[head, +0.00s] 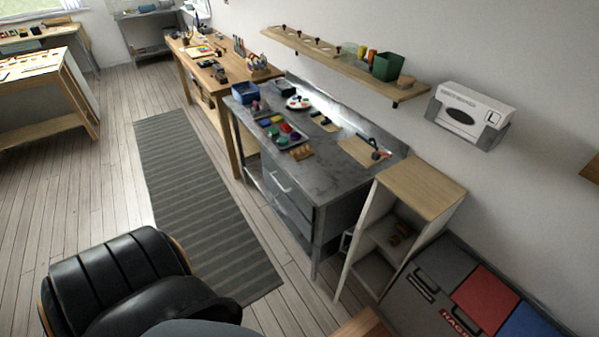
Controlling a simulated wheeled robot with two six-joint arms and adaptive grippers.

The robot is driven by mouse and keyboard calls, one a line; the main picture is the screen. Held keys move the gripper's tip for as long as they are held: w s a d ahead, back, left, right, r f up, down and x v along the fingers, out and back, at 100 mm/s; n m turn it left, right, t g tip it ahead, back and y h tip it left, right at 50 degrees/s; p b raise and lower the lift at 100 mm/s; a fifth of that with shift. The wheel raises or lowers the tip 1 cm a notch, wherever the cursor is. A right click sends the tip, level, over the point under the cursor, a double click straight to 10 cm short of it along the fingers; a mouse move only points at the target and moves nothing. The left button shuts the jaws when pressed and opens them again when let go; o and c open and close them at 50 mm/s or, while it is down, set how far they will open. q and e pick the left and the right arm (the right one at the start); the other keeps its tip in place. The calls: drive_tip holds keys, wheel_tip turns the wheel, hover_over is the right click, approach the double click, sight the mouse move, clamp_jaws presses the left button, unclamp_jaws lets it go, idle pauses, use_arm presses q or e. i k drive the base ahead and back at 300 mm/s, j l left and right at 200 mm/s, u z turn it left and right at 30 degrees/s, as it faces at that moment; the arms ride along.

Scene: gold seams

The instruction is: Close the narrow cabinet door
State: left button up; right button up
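The narrow cabinet (425,186) stands right of the grey metal workbench and has a light wood top. Its front is open and I see its shelves, with small brown objects on one of them. A thin pale upright panel (357,237) at the cabinet's left front edge appears to be its door, standing open and seen nearly edge-on. Neither of my grippers is in view.
The metal workbench (345,185) with drawers stands left of the cabinet. A grey chest with coloured lids (485,300) is at its right. A black armchair (120,285) fills the lower left. A striped grey rug (200,200) lies on open floor.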

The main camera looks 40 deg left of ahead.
sight(358, 230)
drive_tip(key=k+j, duration=0.1)
drive_tip(key=j, duration=0.35)
drive_tip(key=k+j, duration=0.1)
drive_tip(key=j, duration=0.35)
drive_tip(key=k+j, duration=0.15)
drive_tip(key=j, duration=0.3)
drive_tip(key=z, duration=0.05)
